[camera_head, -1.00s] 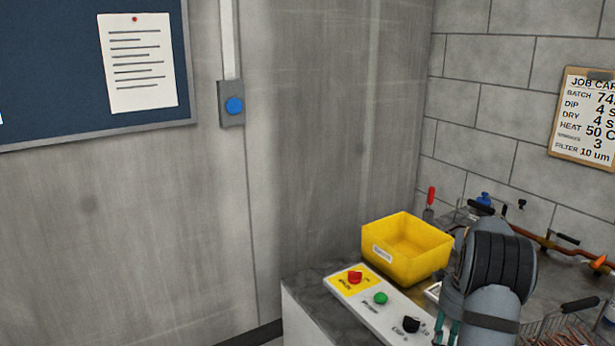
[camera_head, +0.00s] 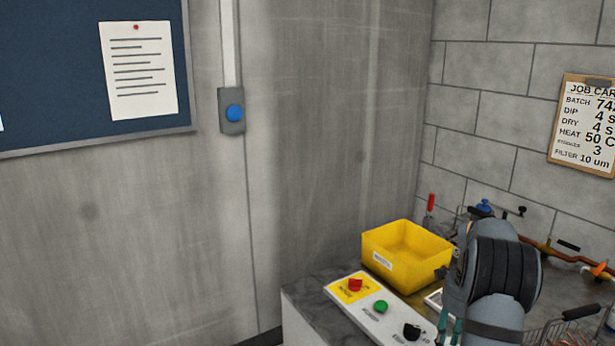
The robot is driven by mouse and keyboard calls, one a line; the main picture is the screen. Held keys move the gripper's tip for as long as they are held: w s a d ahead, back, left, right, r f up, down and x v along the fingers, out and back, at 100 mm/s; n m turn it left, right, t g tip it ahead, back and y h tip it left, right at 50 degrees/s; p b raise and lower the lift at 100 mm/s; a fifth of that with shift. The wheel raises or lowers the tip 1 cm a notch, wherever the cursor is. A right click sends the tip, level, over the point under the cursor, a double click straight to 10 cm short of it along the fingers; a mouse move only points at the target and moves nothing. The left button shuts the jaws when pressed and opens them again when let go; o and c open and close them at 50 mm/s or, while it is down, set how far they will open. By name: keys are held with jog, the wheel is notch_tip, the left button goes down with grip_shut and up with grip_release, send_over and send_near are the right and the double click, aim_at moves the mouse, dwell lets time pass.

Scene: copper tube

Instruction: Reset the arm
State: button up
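My arm (camera_head: 490,275) rises at the lower right over the bench, with its grey and black links toward the camera. A small dark part sticks out at the arm's left edge, close to the yellow bin's right side in the picture. I cannot tell if it belongs to the gripper or if it touches the bin. Nothing held can be seen.
The yellow bin (camera_head: 393,269) looks empty. A control panel (camera_head: 366,318) with red, green and black controls lies before it. Copper pipework (camera_head: 560,253) and a wire basket (camera_head: 560,331) are at right. A job card (camera_head: 588,125) hangs on the wall.

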notch_tip(320, 180, down, 4)
jog(key=shift+s+f, duration=0.1)
jog(key=shift+r+n+p, duration=0.4)
jog(key=shift+n+p, duration=0.4)
jog(key=n+p, duration=0.2)
jog(key=n, duration=0.2)
jog(key=shift+d+n+p, duration=0.15)
jog(key=shift+n+p, duration=0.15)
jog(key=shift+p, duration=0.05)
jog(key=n+p, duration=0.3)
jog(key=n, duration=0.2)
jog(key=shift+d, duration=0.1)
jog(key=shift+f+n+p, duration=0.25)
jog(key=shift+n+p, duration=0.2)
jog(key=shift+n, duration=0.45)
jog(key=shift+w, duration=0.2)
